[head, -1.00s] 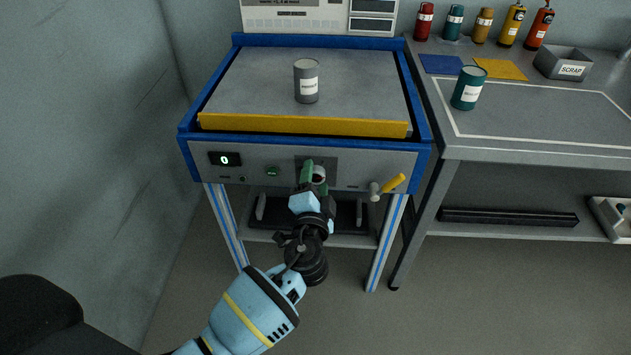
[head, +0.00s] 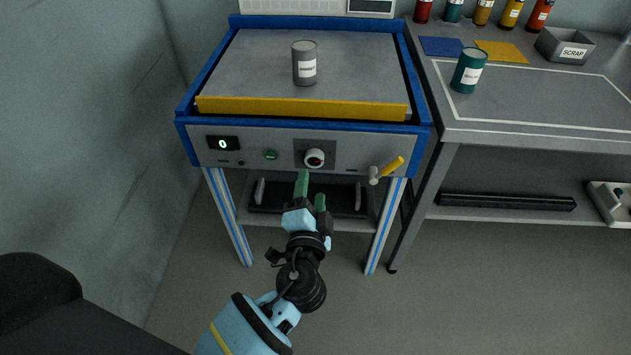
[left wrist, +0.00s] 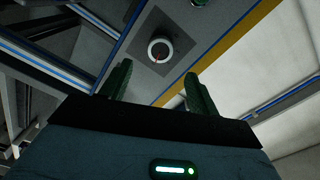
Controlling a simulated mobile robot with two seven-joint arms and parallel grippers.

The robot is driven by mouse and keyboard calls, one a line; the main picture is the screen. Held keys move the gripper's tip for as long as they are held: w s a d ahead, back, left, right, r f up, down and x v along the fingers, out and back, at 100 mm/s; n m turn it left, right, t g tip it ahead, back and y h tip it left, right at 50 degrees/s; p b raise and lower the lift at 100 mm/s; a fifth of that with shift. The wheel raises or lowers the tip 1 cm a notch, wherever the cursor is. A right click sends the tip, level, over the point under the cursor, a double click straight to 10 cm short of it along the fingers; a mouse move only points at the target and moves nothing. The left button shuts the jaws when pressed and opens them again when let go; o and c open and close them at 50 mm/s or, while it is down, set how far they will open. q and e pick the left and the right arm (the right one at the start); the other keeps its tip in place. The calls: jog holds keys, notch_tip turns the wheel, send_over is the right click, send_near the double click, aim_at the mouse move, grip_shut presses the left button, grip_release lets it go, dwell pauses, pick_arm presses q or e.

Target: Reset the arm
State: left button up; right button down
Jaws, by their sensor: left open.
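My left gripper (head: 311,188) is open and empty in the head view, its green fingers apart just below the front panel. A round white knob (head: 314,158) sits on a dark square plate in the middle of that panel. In the left wrist view the knob (left wrist: 160,49), with a red mark on its face, lies beyond and between the two open fingers (left wrist: 157,88), apart from them. My right gripper is not in view.
The blue-framed machine has a display reading 0 (head: 222,144), a green button (head: 271,155) and a yellow-handled lever (head: 387,170). A grey can (head: 304,64) stands on its top behind a yellow bar (head: 300,107). A bench to the right holds a teal can (head: 467,70) and a scrap bin (head: 565,46).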

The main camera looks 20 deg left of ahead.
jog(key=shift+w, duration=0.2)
pick_arm(q)
jog(key=s+a+f+n+g+h, duration=0.3)
jog(key=s+f+g, duration=0.4)
jog(key=s+f, duration=1.25)
jog(key=s+f+n+g+h, duration=0.2)
jog(key=s+f+h, duration=0.1)
jog(key=s, duration=1)
jog(key=s+n+g, duration=0.2)
jog(key=s, duration=0.9)
jog(key=w+r+t+p, duration=0.1)
jog(key=w+r+p, duration=0.1)
jog(key=r+p, duration=0.8)
jog(key=w+a+r+t+h+p, duration=0.1)
jog(key=w+r+p, duration=0.2)
jog(key=r+p, duration=0.8)
jog(key=shift+w+r+n, duration=0.2)
jog(key=shift+r+n, duration=0.2)
jog(key=shift+r, duration=0.1)
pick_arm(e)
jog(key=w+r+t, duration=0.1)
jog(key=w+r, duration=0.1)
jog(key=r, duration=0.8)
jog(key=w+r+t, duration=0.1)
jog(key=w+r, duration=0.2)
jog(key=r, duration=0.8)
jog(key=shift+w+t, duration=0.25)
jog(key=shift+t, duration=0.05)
